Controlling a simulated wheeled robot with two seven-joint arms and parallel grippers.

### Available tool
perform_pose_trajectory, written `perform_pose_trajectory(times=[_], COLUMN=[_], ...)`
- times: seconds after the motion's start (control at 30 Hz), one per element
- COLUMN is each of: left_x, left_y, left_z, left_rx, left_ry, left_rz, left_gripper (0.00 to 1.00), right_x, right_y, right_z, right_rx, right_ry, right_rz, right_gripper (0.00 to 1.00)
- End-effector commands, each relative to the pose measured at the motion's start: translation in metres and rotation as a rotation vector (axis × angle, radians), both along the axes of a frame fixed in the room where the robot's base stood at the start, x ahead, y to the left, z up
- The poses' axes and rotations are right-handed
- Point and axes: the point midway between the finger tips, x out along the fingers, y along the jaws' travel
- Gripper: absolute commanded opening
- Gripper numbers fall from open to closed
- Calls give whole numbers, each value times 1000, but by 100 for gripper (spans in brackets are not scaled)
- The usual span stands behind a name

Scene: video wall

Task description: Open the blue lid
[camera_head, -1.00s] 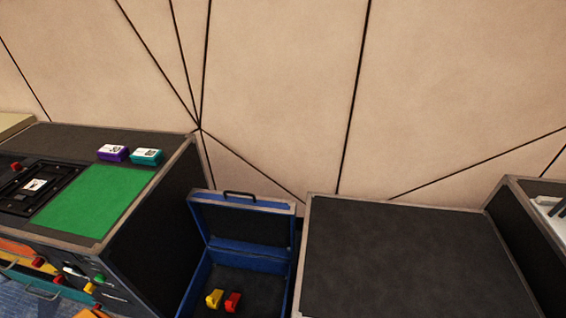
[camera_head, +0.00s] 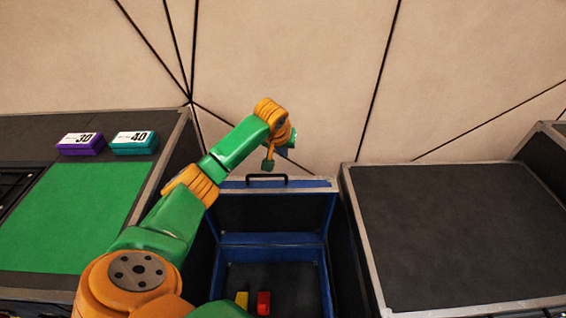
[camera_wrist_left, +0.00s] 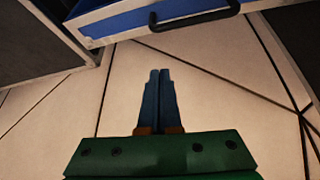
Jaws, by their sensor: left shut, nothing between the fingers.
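The blue lid (camera_head: 272,212) belongs to a blue case (camera_head: 325,285) standing low between two dark cabinets in the head view. The lid stands raised at the back of the case, its dark inner side facing me. Its black handle (camera_head: 267,178) is on the top edge; lid and handle (camera_wrist_left: 195,20) also show at the top of the left wrist view. My left gripper (camera_wrist_left: 160,72) is shut and empty, its blue fingers apart from the handle. In the head view it is above the lid's top edge, fingertips mostly hidden. My right gripper is not in view.
A yellow block (camera_head: 242,299) and a red block (camera_head: 263,303) lie inside the case. A dark cabinet (camera_head: 450,240) with a bare top is at right. The left cabinet has a green mat (camera_head: 75,215), a purple box (camera_head: 80,145) and a teal box (camera_head: 134,143).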

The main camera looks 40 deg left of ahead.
Motion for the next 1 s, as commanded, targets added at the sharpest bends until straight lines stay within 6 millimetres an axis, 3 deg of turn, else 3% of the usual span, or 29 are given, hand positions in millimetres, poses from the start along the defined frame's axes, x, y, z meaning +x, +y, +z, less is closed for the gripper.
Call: perform_pose_trajectory(times=[0.3,0.57,0.7,1.0], left_x=[26,41,33,11], left_y=[11,19,16,4], left_z=[-57,-90,-77,-75], left_rx=[-2,0,6,5], left_ry=[1,0,1,1], left_rz=[-1,-1,-4,-4], left_gripper=[0,0,0,0], right_x=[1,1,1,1], right_y=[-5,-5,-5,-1], right_z=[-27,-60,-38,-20], right_rx=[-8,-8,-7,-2], right_ry=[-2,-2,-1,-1], right_rz=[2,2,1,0], right_gripper=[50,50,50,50])
